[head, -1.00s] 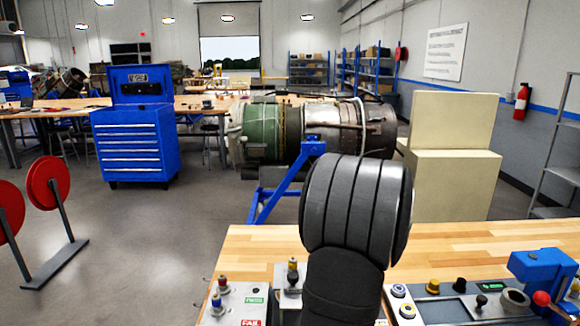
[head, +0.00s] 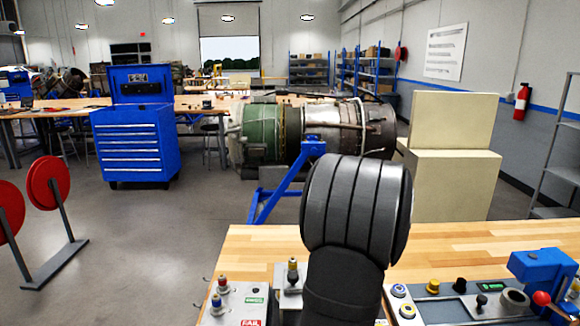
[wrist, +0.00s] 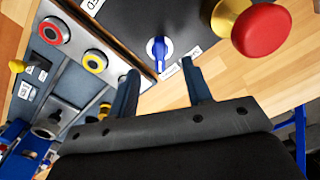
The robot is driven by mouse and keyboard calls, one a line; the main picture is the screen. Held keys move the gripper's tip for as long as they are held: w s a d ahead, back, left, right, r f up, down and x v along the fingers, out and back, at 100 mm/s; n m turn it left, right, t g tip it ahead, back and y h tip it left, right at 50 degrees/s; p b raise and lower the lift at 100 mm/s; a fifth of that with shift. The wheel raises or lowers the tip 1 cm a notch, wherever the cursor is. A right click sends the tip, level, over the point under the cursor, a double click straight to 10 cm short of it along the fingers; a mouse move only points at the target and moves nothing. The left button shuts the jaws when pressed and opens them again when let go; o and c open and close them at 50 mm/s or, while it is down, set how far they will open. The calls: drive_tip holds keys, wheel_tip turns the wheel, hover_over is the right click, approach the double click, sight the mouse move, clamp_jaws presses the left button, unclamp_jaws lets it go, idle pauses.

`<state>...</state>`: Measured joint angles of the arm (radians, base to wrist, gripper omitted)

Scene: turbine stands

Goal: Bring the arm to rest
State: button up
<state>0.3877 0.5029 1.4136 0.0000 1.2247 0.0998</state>
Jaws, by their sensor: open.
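In the wrist view my gripper (wrist: 162,84) is open, with two dark fingers apart and nothing between them. A blue knob (wrist: 158,48) on a dark panel (wrist: 185,18) shows beyond the gap between the fingertips; I cannot tell how far off it is. In the head view my arm's thick grey links rise in front of the wooden workbench (head: 470,245), and my gripper is hidden.
A red mushroom button (wrist: 262,28) on a yellow base stands near my right finger in the wrist view. A control panel (wrist: 70,60) with ringed buttons lies left. A blue vise-like block (head: 540,268) stands on the bench's right. Bare wood lies behind the panels.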

drive_tip(key=shift+m, duration=0.6)
drive_tip(key=o, duration=1.2)
drive_tip(key=shift+a, duration=0.1)
drive_tip(key=s+a+r+m, duration=0.6)
drive_tip(key=s+a+r, duration=0.1)
drive_tip(key=a+r, duration=0.25)
drive_tip(key=s+a+r+m, duration=0.5)
drive_tip(key=s+a+r, duration=0.2)
drive_tip(key=a+r, duration=0.25)
wheel_tip(320, 180, down, 11)
drive_tip(key=shift+a+r, duration=0.15)
drive_tip(key=shift+a, duration=0.15)
